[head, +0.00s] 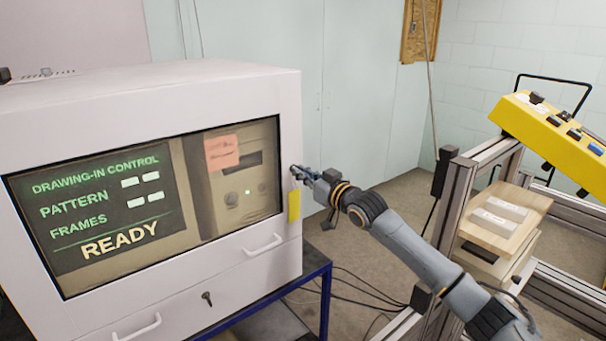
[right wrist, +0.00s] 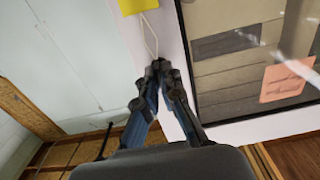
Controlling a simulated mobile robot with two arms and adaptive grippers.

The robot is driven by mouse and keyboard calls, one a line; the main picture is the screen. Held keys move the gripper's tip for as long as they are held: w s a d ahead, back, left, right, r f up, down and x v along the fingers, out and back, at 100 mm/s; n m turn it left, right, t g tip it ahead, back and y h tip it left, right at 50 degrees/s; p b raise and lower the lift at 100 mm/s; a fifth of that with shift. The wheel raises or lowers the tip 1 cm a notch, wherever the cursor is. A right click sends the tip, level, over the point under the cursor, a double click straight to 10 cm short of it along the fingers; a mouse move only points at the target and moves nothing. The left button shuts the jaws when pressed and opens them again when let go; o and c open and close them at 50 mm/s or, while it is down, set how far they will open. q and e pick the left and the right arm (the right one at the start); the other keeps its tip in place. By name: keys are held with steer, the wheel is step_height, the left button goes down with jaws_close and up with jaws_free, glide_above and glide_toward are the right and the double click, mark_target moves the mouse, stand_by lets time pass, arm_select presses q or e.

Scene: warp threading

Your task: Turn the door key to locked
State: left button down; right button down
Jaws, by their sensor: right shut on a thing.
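The white control cabinet (head: 286,95) fills the left of the head view, with a wide windowed door. A yellow tag (head: 294,205) hangs at the front right edge. My right gripper (head: 297,172) is at that edge, just above the tag, with its fingertips shut. In the right wrist view, the fingertips (right wrist: 162,66) meet beside the window, and a thin cord runs from them to the yellow tag (right wrist: 138,5). What they grip, apparently the key, is hidden between them, so its turn angle cannot be seen. My left gripper is out of view.
A dark key or lock (head: 207,298) sits on the lower panel between two white handles, (head: 262,245) being the upper handle. A pink note (head: 222,152) is on the window. A metal frame with a yellow control box (head: 550,130) stands right. Cables lie on the floor.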

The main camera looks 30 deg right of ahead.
steer(key=shift+r, duration=0.15)
steer(key=c, duration=1.6)
jaws_free()
steer(key=shift+o, duration=0.4)
steer(key=shift+w, duration=0.15)
steer(key=s, duration=1.2)
steer(key=shift+d, duration=0.45)
steer(key=shift+f, duration=0.2)
